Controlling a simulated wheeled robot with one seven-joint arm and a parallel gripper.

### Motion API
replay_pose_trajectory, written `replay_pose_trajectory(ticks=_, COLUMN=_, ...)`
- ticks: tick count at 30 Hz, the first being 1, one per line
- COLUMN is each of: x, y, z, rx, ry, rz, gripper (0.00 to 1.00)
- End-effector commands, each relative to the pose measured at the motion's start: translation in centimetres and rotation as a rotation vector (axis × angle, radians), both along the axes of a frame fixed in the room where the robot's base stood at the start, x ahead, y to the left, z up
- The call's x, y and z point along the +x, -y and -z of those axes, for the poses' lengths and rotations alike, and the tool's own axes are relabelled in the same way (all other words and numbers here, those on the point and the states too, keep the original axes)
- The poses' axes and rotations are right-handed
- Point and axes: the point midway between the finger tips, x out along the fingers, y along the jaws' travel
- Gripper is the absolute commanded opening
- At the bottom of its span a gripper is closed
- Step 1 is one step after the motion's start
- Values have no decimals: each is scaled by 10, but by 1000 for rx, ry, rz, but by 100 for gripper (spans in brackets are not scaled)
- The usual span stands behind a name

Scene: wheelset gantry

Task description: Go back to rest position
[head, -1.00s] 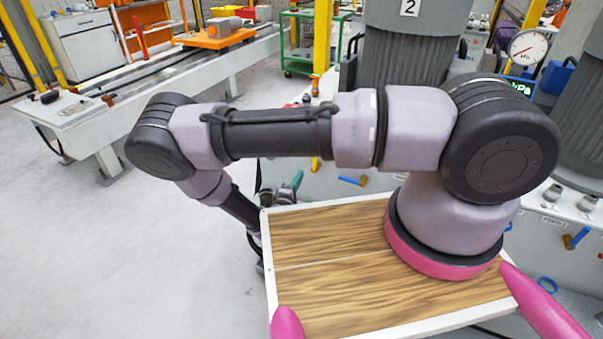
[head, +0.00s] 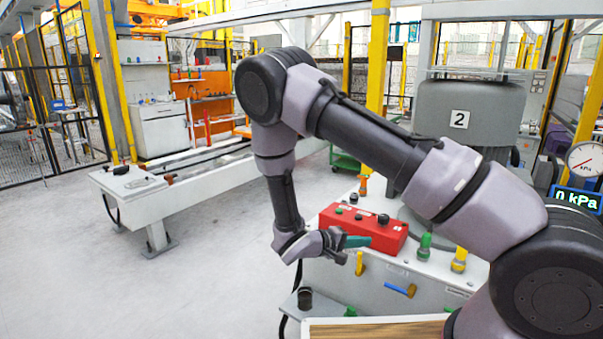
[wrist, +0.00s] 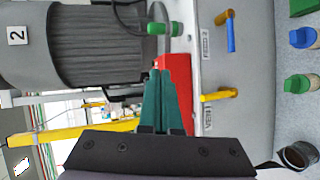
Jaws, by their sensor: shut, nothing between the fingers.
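My gripper (head: 352,241) has teal fingers and is shut and empty. In the head view it hangs at the end of my bent arm, in front of a red control box (head: 364,229) with black knobs and a green button. In the wrist view the fingers of my gripper (wrist: 163,82) lie together, with the red box (wrist: 177,72) partly hidden behind them. I cannot tell how far the fingertips are from the box.
The white bench (head: 440,270) carries green and yellow valves and a blue-handled lever (head: 400,289). A grey ribbed cylinder (head: 470,112) marked 2 stands behind it. A gauge (head: 584,161) is at the right. A white rail table (head: 150,203) stands left; floor (head: 190,290) there is clear.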

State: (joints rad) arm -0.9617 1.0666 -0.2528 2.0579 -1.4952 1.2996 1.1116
Motion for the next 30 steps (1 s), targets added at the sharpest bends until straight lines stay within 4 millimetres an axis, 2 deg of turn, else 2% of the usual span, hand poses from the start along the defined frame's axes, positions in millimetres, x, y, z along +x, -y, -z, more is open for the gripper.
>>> replay_pose_trajectory(ticks=1, x=-1, y=8, z=-20, rx=56, ry=-8, rz=70, gripper=0)
replay_pose_trajectory(ticks=3, x=-6, y=16, z=-42, rx=128, ry=-30, rz=156, gripper=0)
replay_pose_trajectory(ticks=15, x=-50, y=56, z=-163, rx=633, ry=-106, rz=497, gripper=0)
replay_pose_trajectory(ticks=23, x=-84, y=69, z=-239, rx=999, ry=-66, rz=562, gripper=0)
replay_pose_trajectory(ticks=30, x=-119, y=76, z=-306, rx=1311, ry=51, rz=506, gripper=0)
